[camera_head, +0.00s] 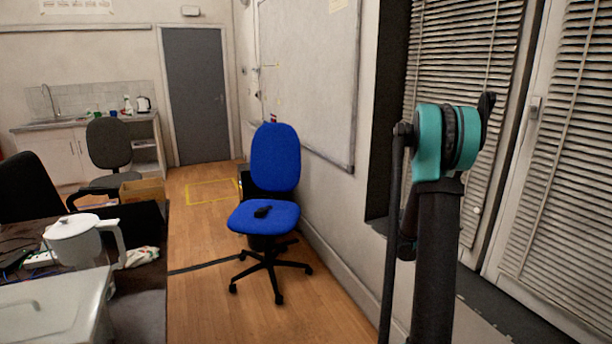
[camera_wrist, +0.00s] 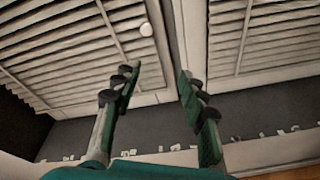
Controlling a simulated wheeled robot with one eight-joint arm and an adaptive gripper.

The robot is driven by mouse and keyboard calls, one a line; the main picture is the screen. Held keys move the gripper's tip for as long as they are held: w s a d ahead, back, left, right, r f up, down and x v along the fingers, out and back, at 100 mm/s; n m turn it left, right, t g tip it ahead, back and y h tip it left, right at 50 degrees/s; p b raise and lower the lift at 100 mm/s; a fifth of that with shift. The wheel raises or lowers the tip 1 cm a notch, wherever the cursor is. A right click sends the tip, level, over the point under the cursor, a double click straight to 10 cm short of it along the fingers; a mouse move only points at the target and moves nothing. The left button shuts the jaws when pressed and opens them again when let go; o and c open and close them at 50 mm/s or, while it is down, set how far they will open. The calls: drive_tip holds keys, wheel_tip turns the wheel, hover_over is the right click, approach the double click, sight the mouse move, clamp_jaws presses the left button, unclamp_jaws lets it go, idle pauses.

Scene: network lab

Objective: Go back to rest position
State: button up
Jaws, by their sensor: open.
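My gripper (camera_wrist: 156,88) shows in the wrist view with its two green and black fingers apart and nothing between them. It faces the slatted cabinet doors (camera_wrist: 80,50), and a round pale knob is visible just beyond the fingers. In the head view my arm stands upright on the right side, with a teal joint at its top. The gripper itself cannot be made out in the head view.
A blue office chair (camera_head: 276,185) with a small black object (camera_head: 262,211) on its seat stands mid-floor. A dark desk (camera_head: 140,300) with a white jug (camera_head: 85,243) is at left. Slatted doors (camera_head: 560,160) are close at right.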

drive_tip(key=s+a+f+m+y, duration=0.3)
drive_tip(key=s+a+m, duration=0.3)
drive_tip(key=s+a, duration=0.4)
drive_tip(key=s+a+f+m+g+y, duration=0.1)
drive_tip(key=s+a+f+m+y, duration=0.2)
drive_tip(key=s+a, duration=0.8)
drive_tip(key=s+a+f+m+y, duration=0.4)
drive_tip(key=s+a+m+y, duration=0.4)
drive_tip(key=a, duration=0.5)
drive_tip(key=s, duration=0.2)
drive_tip(key=shift+s+a+m+g, duration=0.3)
drive_tip(key=shift+s+a+g, duration=0.05)
drive_tip(key=shift+a+g, duration=0.05)
drive_tip(key=shift+d, duration=0.1)
